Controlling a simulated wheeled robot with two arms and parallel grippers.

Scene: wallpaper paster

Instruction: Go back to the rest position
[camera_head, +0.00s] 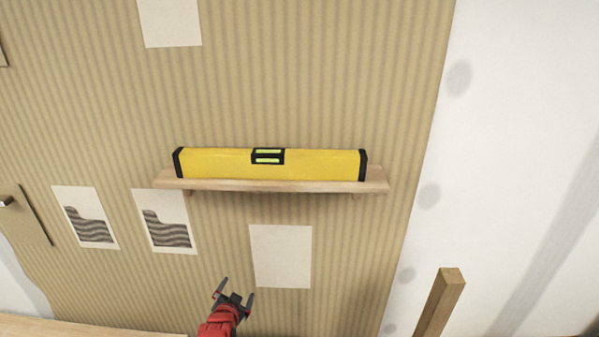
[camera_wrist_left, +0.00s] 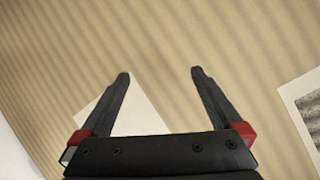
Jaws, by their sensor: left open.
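My left gripper (camera_head: 234,292) is in the lower middle of the head view, below the shelf and just left of a blank paper sheet (camera_head: 281,256) on the wall. In the left wrist view its two dark fingers (camera_wrist_left: 160,75) are spread apart with nothing between them. Behind them are the striped wall and part of a pale sheet (camera_wrist_left: 140,118). My right gripper is in neither view.
A yellow spirit level (camera_head: 220,163) lies on a wooden shelf (camera_head: 376,183). Two sheets with dark wavy prints (camera_head: 88,218) (camera_head: 166,221) hang at left. A wooden post (camera_head: 440,300) stands at lower right. A wooden surface (camera_head: 60,328) shows at lower left.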

